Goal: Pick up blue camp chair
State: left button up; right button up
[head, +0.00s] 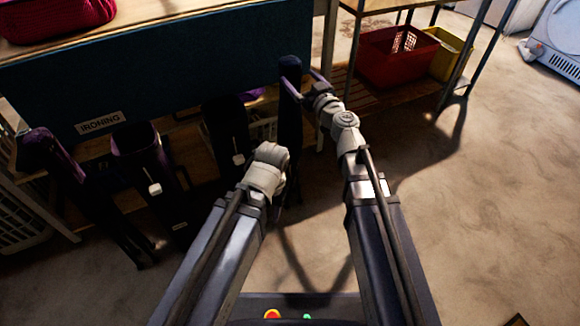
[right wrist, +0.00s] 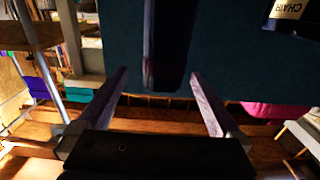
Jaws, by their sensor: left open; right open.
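A long, narrow dark blue folded bundle, apparently the blue camp chair (head: 289,125), stands upright at the right end of the blue panel. My right gripper (head: 299,76) is open at its upper part, with one finger in front of it in the head view. In the right wrist view the dark bundle (right wrist: 166,50) reaches down between the two spread fingers of the right gripper (right wrist: 158,88), with gaps on both sides. My left gripper (head: 268,162) is lower and to the left, clear of that bundle; its fingers are mostly hidden.
Several other dark folded bundles (head: 148,165) lean along the bench to the left. A blue panel with an ironing label (head: 101,122) hangs behind. A red bin (head: 392,62) and a yellow bin (head: 447,55) sit on a low shelf.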

aim_at(295, 73)
jog(key=shift+a+r+x, duration=0.1)
jog(key=shift+r+x, duration=0.05)
jog(key=shift+x, duration=1.4)
jog(key=shift+a+r+x, duration=0.1)
jog(key=shift+x, duration=1.4)
jog(key=shift+s, duration=0.2)
jog(key=shift+c, duration=0.4)
grip_shut()
